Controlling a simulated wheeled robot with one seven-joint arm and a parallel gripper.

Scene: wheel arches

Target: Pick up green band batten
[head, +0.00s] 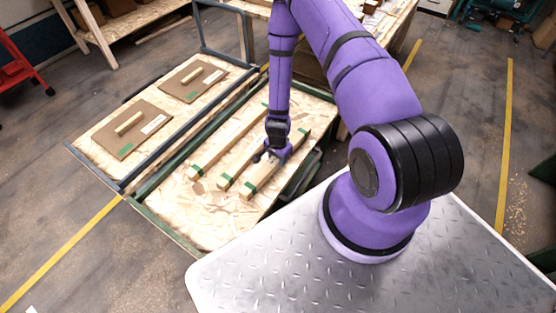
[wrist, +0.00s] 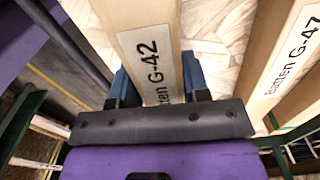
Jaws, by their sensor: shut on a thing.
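Three pale wood battens with green bands lie side by side on the chipboard bed of a green-framed bench. My gripper (head: 277,153) points down and is shut across the right-hand batten (head: 262,175), part way along it. In the wrist view this batten (wrist: 151,52), labelled "Batten G-42", sits between my two blue fingers (wrist: 156,90). A neighbouring batten (wrist: 289,62), labelled "Batten G-47", lies to its right. The middle batten (head: 235,172) and left batten (head: 228,142) are apart from my gripper. I cannot tell whether the held batten is clear of the bed.
The chipboard bed (head: 210,213) has bare room at its near end. Its dark green frame (head: 163,224) rises around it. A side panel left of it holds two brown boards with wooden handles (head: 130,130). A red stand (head: 20,65) is at far left.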

